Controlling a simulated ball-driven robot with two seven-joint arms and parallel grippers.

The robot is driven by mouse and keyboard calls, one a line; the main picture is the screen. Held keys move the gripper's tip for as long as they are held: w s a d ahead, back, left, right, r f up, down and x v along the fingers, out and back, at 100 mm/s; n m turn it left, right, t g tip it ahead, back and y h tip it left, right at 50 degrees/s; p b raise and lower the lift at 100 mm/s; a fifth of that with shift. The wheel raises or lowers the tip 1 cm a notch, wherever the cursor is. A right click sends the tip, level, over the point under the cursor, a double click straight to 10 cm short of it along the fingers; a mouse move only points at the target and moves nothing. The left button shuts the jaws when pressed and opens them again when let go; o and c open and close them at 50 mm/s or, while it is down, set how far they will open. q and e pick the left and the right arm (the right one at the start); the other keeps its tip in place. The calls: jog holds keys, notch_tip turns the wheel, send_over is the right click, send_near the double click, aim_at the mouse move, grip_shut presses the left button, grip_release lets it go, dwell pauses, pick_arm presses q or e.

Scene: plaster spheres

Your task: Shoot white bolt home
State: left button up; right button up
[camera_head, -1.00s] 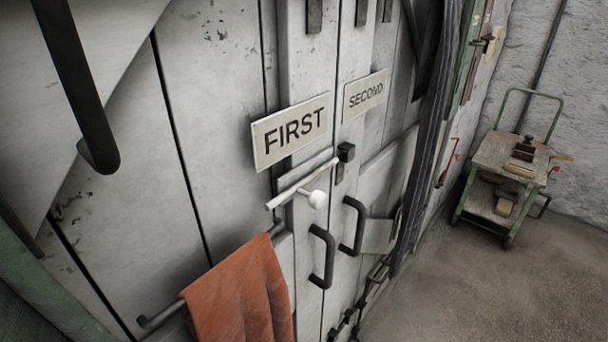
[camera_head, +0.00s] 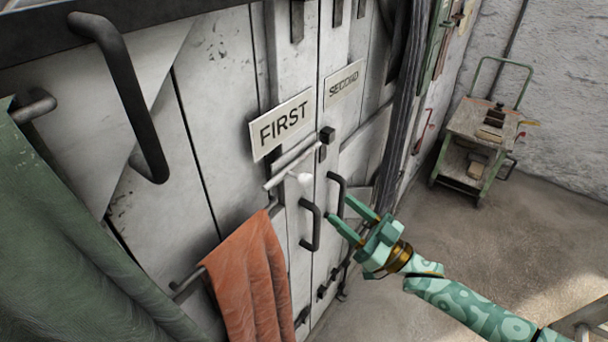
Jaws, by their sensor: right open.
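The white bolt (camera_head: 291,166) is a pale rod with a round white knob (camera_head: 304,179), mounted slantwise on the door below the FIRST sign (camera_head: 281,124). A small black keeper (camera_head: 327,135) sits at the upper right, on the door with the SECOND sign (camera_head: 344,83). Whether the bolt's tip is inside the keeper is too small to tell. My right gripper (camera_head: 337,208) is green, open and empty. In the picture its fingers lie below and right of the knob, in front of the black door handles (camera_head: 311,226). My left gripper is not in view.
An orange cloth (camera_head: 249,277) hangs on a rail at lower left. A green cloth (camera_head: 75,240) and a large black handle (camera_head: 128,95) are close at left. A green trolley (camera_head: 482,140) stands at the back right. The floor between is clear.

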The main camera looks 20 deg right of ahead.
aim_at(311, 183)
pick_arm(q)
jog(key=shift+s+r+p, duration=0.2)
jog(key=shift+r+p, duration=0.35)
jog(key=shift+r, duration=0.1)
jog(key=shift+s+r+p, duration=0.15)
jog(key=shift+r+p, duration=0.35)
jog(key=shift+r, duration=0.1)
pick_arm(e)
jog(key=x, duration=1.1)
jog(key=shift+w+a, duration=0.15)
jog(key=shift+a, duration=0.05)
